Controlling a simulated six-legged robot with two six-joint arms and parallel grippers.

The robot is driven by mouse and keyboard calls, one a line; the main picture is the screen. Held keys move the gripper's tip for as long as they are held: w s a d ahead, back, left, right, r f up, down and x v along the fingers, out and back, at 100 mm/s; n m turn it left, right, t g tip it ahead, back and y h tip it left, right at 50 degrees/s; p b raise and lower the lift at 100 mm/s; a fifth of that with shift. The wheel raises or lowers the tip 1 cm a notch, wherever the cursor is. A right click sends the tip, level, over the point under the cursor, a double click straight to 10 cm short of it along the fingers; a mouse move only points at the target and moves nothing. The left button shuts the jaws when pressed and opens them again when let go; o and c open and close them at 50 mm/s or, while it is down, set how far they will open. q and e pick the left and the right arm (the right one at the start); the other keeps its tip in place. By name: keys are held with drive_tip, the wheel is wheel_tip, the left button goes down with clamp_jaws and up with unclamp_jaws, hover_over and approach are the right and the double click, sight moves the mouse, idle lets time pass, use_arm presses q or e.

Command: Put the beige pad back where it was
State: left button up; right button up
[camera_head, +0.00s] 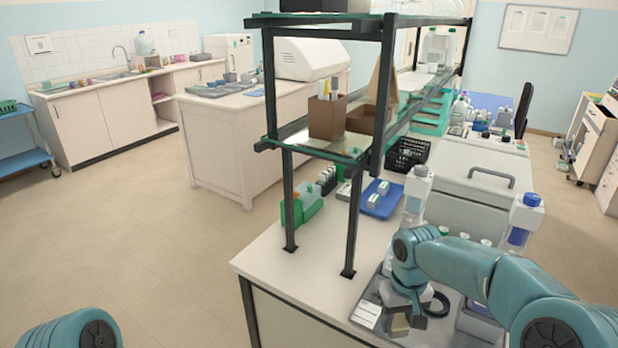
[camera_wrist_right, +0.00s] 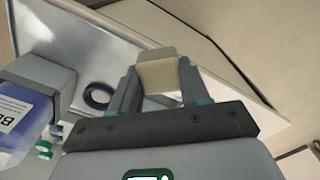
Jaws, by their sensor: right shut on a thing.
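The beige pad (camera_wrist_right: 158,74) is a small block between the two fingers of my right gripper (camera_wrist_right: 157,85) in the right wrist view. The gripper is shut on it. In the head view the pad (camera_head: 398,326) shows under the right gripper (camera_head: 404,312), over the front part of the grey tray (camera_head: 462,312) on the bench. I cannot tell whether the pad touches the surface below. My left gripper is out of view; only a part of my left arm shows at the bottom left.
A black ring (camera_head: 438,304) lies on the tray right of the gripper; it also shows in the wrist view (camera_wrist_right: 97,95). Bottles with blue (camera_head: 518,236) and white caps stand behind. The shelf post (camera_head: 352,215) rises left of the arm. A white labelled piece (camera_head: 367,314) lies close by.

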drive_tip(key=shift+w+d+r+m, duration=0.15)
drive_tip(key=shift+d+r+m, duration=0.15)
drive_tip(key=shift+r+m, duration=0.15)
drive_tip(key=shift+w+d+r+m, duration=0.15)
drive_tip(key=shift+d+r+m, duration=0.15)
drive_tip(key=shift+r, duration=0.2)
drive_tip(key=s+f, duration=0.3)
drive_tip(key=s, duration=0.5)
drive_tip(key=shift+a, duration=0.2)
drive_tip(key=shift+f, duration=0.15)
